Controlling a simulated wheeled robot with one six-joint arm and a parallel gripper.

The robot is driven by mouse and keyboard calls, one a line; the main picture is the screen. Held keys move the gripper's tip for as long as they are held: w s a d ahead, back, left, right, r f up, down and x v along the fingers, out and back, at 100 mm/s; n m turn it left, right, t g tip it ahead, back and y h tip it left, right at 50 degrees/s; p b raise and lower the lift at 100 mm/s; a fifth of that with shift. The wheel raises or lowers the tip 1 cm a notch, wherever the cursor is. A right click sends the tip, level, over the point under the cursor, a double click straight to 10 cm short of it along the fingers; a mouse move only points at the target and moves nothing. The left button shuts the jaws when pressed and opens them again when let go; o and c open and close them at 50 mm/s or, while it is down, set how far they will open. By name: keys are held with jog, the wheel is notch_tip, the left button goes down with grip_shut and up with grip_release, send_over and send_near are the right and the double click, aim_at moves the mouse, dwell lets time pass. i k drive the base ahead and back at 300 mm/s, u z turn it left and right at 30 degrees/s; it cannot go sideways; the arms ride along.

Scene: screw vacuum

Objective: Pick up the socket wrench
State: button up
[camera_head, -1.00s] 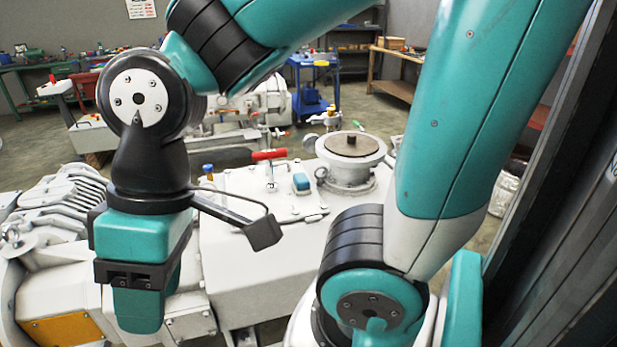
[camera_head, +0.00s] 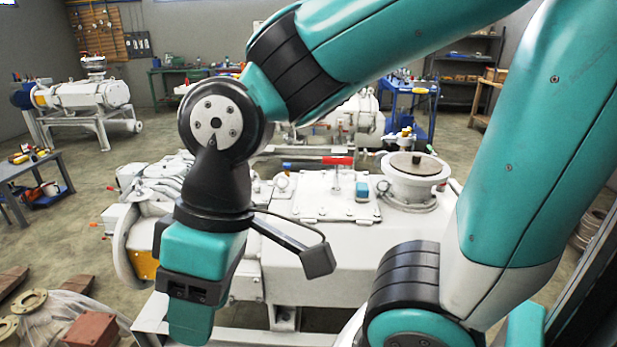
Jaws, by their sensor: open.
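My gripper (camera_head: 190,325) hangs at the lower left of the middle, pointing down in front of the white vacuum pump (camera_head: 320,245). Its jaws are open, seen from the side, and nothing shows between them. I cannot make out a socket wrench for certain. A tool or handle with a red bar (camera_head: 338,160) stands on the pump's lid, right of and beyond my gripper; I cannot tell whether it is the wrench.
A round flanged port (camera_head: 415,172) rises on the pump's right. A small table with tools (camera_head: 33,163) stands at left. A red-brown box (camera_head: 92,330) and flanges (camera_head: 30,301) lie at lower left. A blue cart (camera_head: 408,112) stands behind. Floor at left is partly clear.

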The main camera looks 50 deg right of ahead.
aim_at(337, 161)
jog(key=u, duration=0.5)
jog(key=i, duration=0.7)
jog(key=z, duration=2.4)
jog(key=i, duration=0.5)
jog(key=u, duration=0.6)
jog(key=k, duration=0.65)
jog(key=u, duration=0.75)
jog(key=i, duration=0.95)
jog(key=z, duration=0.35)
